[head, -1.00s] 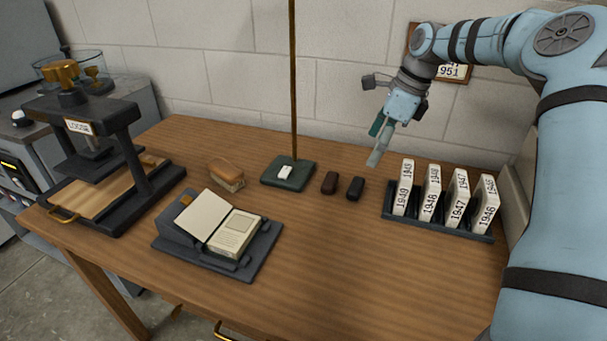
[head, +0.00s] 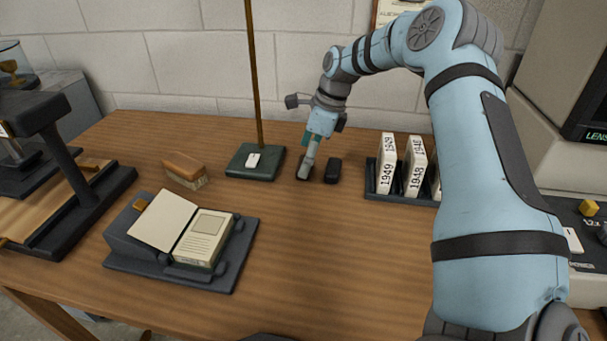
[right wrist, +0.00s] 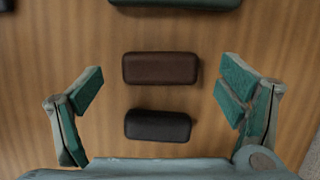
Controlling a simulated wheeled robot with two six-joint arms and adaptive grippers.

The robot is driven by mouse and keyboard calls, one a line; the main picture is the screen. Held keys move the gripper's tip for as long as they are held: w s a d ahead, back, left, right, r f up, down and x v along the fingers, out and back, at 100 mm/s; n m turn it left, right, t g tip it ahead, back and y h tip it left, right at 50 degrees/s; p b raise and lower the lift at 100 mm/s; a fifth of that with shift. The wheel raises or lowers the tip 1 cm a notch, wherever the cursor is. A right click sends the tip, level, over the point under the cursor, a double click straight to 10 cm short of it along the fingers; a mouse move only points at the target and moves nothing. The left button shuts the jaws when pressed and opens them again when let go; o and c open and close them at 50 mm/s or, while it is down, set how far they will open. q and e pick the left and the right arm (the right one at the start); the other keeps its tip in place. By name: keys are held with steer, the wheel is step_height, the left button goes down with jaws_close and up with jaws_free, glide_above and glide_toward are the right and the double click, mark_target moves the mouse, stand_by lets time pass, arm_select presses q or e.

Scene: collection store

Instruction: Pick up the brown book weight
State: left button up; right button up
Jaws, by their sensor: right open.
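The brown book weight (right wrist: 161,68) lies on the wooden table in the right wrist view, a small rounded dark-brown block. My right gripper (right wrist: 158,98) is open above it, with one green-padded finger to each side and nothing between them touching. A black book weight (right wrist: 158,126) lies parallel to the brown one and closer to the gripper's palm. In the head view my right gripper (head: 308,158) hides most of the brown weight, and the black weight (head: 333,170) shows just to its right. My left gripper is not in view.
A green base (head: 238,167) with a tall rod stands left of the weights. A dark rack (head: 398,196) with numbered white blocks is to the right.

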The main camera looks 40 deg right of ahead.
steer(key=shift+x, duration=0.8)
steer(key=c, duration=1.5)
steer(key=shift+r, duration=0.1)
